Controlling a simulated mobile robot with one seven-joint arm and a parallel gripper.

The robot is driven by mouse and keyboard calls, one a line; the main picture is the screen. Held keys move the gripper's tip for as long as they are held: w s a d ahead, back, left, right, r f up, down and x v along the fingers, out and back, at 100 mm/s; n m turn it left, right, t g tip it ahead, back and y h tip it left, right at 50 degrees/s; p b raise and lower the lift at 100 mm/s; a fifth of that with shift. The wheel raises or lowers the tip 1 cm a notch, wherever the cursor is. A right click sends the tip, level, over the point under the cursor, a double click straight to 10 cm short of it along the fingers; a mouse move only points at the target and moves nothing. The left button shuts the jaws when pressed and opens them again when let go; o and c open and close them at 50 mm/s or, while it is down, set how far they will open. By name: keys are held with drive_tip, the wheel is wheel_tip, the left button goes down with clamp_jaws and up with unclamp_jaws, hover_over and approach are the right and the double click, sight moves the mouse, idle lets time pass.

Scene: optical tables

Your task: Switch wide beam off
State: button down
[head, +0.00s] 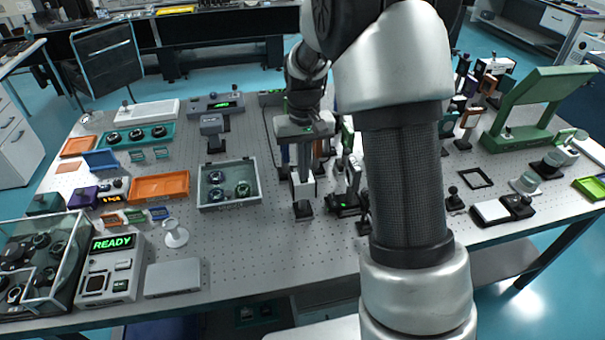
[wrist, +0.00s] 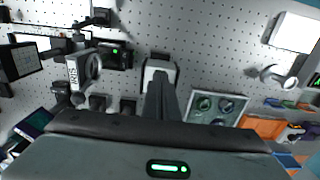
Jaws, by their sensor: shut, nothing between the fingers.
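My gripper (head: 303,172) points down over the middle of the table, with its fingers together and nothing between them. In the wrist view its fingertips (wrist: 160,78) are directly over or against a small white-and-black device (wrist: 160,68); contact cannot be told. The same device (head: 303,190) shows below the gripper in the head view. A black unit with a green light (wrist: 115,53) stands beside it, and also shows in the head view (head: 343,203). No readable label marks either as the wide beam. The gripper hides part of the white-and-black device.
A grey tray with round parts (head: 228,185) stands left of the gripper. An iris mount (wrist: 83,68) and several other upright optics stand close on the other side. A READY box (head: 112,265) is at the front left. The front middle of the perforated table (head: 270,245) is clear.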

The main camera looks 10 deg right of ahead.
wheel_tip(320, 180, up, 7)
drive_tip(key=p, duration=0.4)
drive_tip(key=shift+p, duration=0.4)
drive_tip(key=s+r+t, duration=0.3)
drive_tip(key=s+r, duration=0.9)
drive_tip(key=r, duration=0.2)
drive_tip(key=s+r+t, duration=0.2)
drive_tip(key=s, duration=1.1)
drive_tip(key=shift+r+t, duration=0.3)
drive_tip(key=shift+r, duration=0.05)
